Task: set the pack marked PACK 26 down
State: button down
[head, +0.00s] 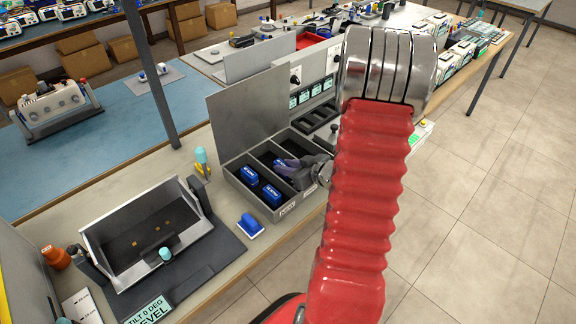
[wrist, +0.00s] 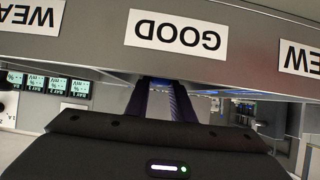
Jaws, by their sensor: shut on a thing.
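My gripper (head: 285,164) is in the grey divided box, over its middle compartment, and is shut on a pack. The held pack is mostly hidden; a little blue shows at the jaws in the head view, and its number cannot be read. In the wrist view the dark jaws (wrist: 164,102) reach under a grey wall with an upside-down GOOD label (wrist: 173,34). The box (head: 237,188) has a raised grey back panel (head: 250,112). Two blue packs (head: 249,175) (head: 271,194) stand in its left compartment.
Labels reading WEA (wrist: 31,15) and EW (wrist: 301,60) flank GOOD. Small meters (head: 304,97) stand behind the box.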

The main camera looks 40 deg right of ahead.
jog(key=c, duration=1.5)
grip_release()
jog(key=shift+c, duration=0.2)
jog(key=shift+r, duration=0.1)
jog(key=v, duration=1.2)
